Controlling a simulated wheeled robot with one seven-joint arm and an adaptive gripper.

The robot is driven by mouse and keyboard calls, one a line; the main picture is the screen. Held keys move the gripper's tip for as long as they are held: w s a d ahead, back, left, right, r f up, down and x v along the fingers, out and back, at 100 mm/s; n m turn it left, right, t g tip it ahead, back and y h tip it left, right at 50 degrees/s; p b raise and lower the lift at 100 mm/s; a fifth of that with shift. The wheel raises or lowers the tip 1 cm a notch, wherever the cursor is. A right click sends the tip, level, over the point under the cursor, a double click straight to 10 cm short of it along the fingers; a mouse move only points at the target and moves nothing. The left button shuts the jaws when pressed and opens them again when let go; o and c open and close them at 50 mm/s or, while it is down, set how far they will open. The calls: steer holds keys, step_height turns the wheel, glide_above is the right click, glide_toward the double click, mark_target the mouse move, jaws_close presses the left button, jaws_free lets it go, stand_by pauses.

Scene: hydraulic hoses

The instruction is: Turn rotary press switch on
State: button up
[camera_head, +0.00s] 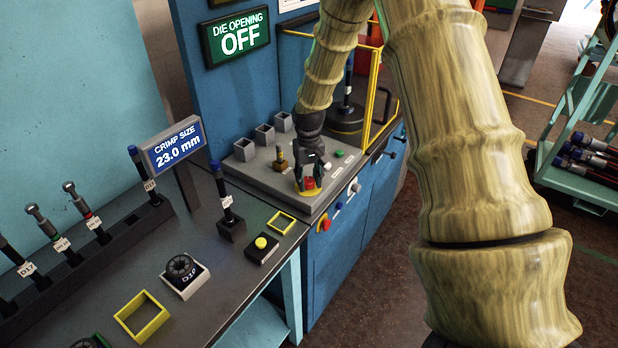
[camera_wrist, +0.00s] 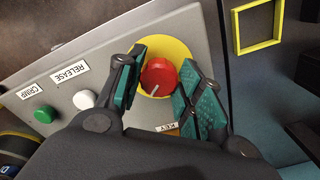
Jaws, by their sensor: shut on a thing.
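The rotary press switch (camera_wrist: 158,75) is a red round knob with a pale pointer line, set on a yellow disc on the grey control panel (camera_wrist: 205,45). In the wrist view its pointer line is toward the lower left. It also shows in the head view (camera_head: 309,184), partly hidden by my fingers. My gripper (camera_wrist: 160,88) is shut on the knob, with one green-padded finger on either side. In the head view my gripper (camera_head: 309,172) reaches down onto the panel. The display (camera_head: 237,38) above reads "DIE OPENING OFF".
Green (camera_wrist: 44,115) and white (camera_wrist: 84,99) buttons labelled CRIMP and RELEASE sit beside my gripper. A brass key piece (camera_head: 281,160) and grey cups (camera_head: 264,135) stand on the panel. A red-and-yellow switch (camera_head: 324,223) is on the cabinet front. A crimp-size display (camera_head: 173,146) stands left.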

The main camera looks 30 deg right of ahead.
mark_target(308, 180)
steer(key=m, duration=0.4)
steer(key=shift+w+r+m+p, duration=0.1)
steer(key=shift+w+m+p, duration=0.05)
steer(key=shift+m+p, duration=0.15)
steer(key=shift+m, duration=1.6)
steer(key=shift+c, duration=0.2)
steer(key=shift+o, duration=0.2)
steer(key=shift+c, duration=0.2)
steer(key=o, duration=1)
steer(key=shift+o, duration=0.2)
step_height(308, 180, up, 12)
